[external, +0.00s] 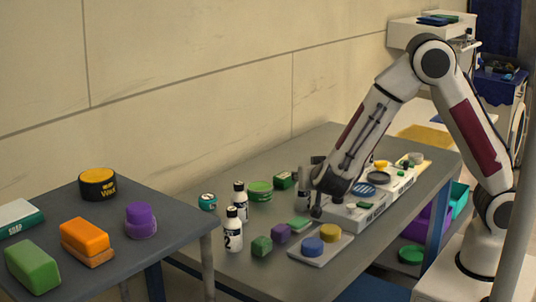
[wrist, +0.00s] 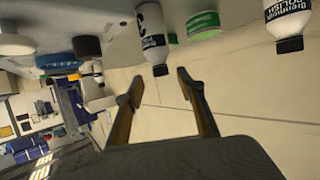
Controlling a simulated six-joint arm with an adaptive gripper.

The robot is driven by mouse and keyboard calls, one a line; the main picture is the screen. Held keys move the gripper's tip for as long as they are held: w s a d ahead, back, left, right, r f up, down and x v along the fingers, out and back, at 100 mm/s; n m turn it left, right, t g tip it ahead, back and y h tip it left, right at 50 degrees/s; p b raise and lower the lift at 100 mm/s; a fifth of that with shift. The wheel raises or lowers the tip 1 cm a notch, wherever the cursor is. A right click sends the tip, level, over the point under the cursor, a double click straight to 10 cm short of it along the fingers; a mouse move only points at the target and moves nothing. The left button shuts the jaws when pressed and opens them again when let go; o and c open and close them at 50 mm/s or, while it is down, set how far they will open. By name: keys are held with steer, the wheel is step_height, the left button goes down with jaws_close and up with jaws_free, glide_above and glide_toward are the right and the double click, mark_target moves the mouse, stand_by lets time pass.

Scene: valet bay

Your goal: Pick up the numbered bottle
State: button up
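The numbered bottle (external: 233,230) is white with a black cap and a black 2. It stands upright near the left end of the grey table. A second white bottle with a black cap (external: 240,197) stands just behind it. In the wrist view, a white bottle with a partly visible large black character (wrist: 152,35) appears upside down beyond the fingertips; it looks like the numbered one. A bottle labelled polish (wrist: 288,18) is at the upper right. My gripper (external: 312,188) is low over the table, right of the bottles. Its fingers (wrist: 162,85) are apart and empty.
Green tins (external: 260,190) sit behind. A separate dark table (external: 155,250) stands at left.

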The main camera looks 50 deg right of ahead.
steer(key=shift+f+x, duration=0.2)
steer(key=shift+x, duration=1.1)
steer(key=shift+f+x, duration=0.15)
steer(key=shift+x, duration=1.15)
steer(key=shift+s+a, duration=0.1)
jaws_close()
